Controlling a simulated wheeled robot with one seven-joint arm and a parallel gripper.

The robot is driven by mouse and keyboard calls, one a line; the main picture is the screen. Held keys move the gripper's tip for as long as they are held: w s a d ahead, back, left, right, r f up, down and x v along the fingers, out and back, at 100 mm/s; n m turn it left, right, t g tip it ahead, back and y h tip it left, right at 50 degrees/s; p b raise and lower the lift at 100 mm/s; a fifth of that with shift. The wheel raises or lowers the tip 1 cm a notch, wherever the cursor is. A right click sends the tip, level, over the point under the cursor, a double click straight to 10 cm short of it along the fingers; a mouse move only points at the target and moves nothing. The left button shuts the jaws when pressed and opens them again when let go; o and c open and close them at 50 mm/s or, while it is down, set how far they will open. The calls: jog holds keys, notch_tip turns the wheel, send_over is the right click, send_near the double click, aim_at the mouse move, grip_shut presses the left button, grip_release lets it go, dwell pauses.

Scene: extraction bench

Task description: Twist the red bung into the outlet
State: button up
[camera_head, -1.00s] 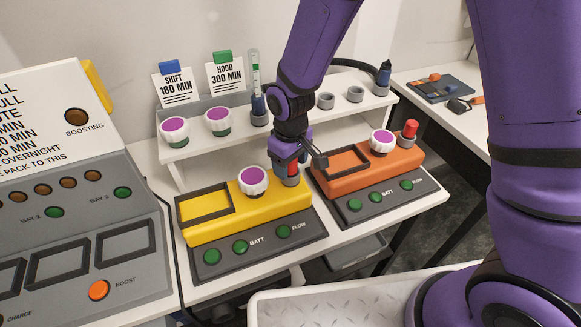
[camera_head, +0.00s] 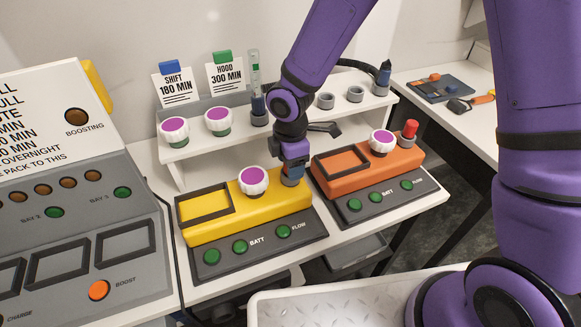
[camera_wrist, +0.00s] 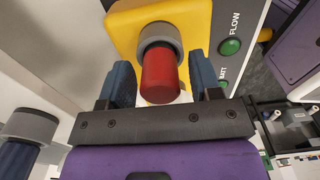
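The red bung (camera_wrist: 160,75) sits at the grey outlet ring (camera_wrist: 160,38) on the end of the yellow unit (camera_head: 243,215). In the wrist view my gripper (camera_wrist: 162,85) is open, with one dark blue finger on each side of the bung. A gap shows between the bung and each finger. How deep the bung sits in the outlet I cannot tell. In the head view my gripper (camera_head: 292,165) hangs over the yellow unit's right end and hides most of this bung.
A white knob with a purple top (camera_head: 253,180) stands close left of my gripper. The orange unit (camera_head: 365,168), with its own red bung (camera_head: 410,129), is close on the right. The white shelf (camera_head: 200,145), holding a tube and more knobs, is behind.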

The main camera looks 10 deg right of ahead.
jog(key=c, duration=0.9)
jog(key=m, duration=0.4)
jog(key=shift+o, duration=0.3)
jog(key=m, duration=0.4)
jog(key=o, duration=1)
jog(key=shift+m, duration=0.3)
jog(key=n, duration=0.3)
jog(key=shift+n, duration=0.4)
jog(key=n, duration=0.5)
